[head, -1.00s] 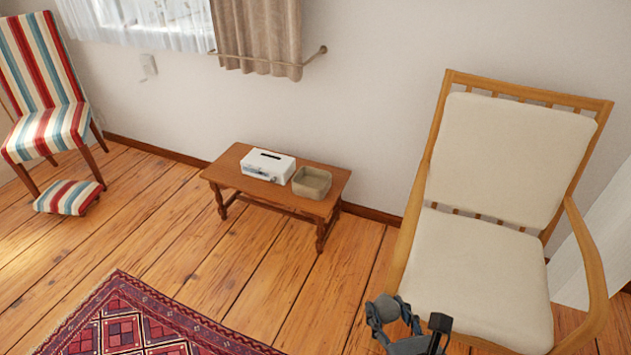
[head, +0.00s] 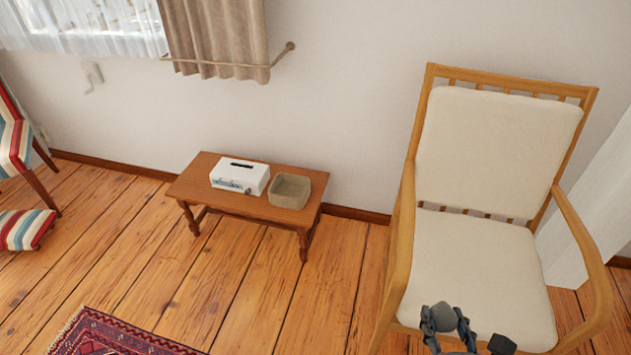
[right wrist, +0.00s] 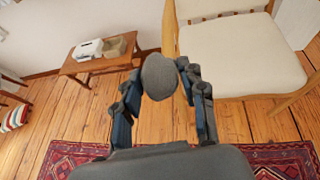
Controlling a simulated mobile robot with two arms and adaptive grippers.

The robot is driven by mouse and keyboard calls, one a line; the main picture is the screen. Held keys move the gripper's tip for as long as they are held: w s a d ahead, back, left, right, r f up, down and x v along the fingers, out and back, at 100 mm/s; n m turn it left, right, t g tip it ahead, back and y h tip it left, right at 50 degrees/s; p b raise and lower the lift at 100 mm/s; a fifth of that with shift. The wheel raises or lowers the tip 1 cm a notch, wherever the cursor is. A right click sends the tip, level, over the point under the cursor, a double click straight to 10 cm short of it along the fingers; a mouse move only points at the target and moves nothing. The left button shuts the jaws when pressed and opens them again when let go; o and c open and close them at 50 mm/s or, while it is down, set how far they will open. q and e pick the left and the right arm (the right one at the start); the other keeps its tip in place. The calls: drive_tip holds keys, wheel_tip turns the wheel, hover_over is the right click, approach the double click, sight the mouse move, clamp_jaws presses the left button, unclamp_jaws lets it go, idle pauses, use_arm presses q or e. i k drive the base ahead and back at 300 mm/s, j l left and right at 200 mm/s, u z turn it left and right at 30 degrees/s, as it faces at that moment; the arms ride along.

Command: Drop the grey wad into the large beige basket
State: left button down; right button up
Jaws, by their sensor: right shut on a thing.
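The grey wad (right wrist: 158,77) is a rounded lump between the fingertips of my right gripper (right wrist: 160,80) in the right wrist view. My right gripper is shut on it. The beige basket (head: 290,190) is square and open-topped and stands on the right end of a low wooden table. It also shows in the right wrist view (right wrist: 116,47), up and left of the wad and apart from it. My left gripper is not in view.
A wooden armchair (head: 472,262) with cream cushions is to the right. A striped chair (head: 14,145) and footstool (head: 22,229) are at left. Bare floorboards lie before the table; a red rug (head: 115,335) is nearer.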

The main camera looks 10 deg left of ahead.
sight(290, 191)
drive_tip(key=i+j, duration=0.25)
drive_tip(key=i+j+z, duration=0.1)
drive_tip(key=j, duration=0.35)
drive_tip(key=i+j, duration=0.35)
drive_tip(key=i+j+z, duration=0.1)
drive_tip(key=j, duration=0.3)
drive_tip(key=i+j, duration=0.35)
drive_tip(key=i+j+z, duration=0.1)
drive_tip(key=j, duration=0.35)
drive_tip(key=i+j, duration=0.3)
drive_tip(key=j+z, duration=0.05)
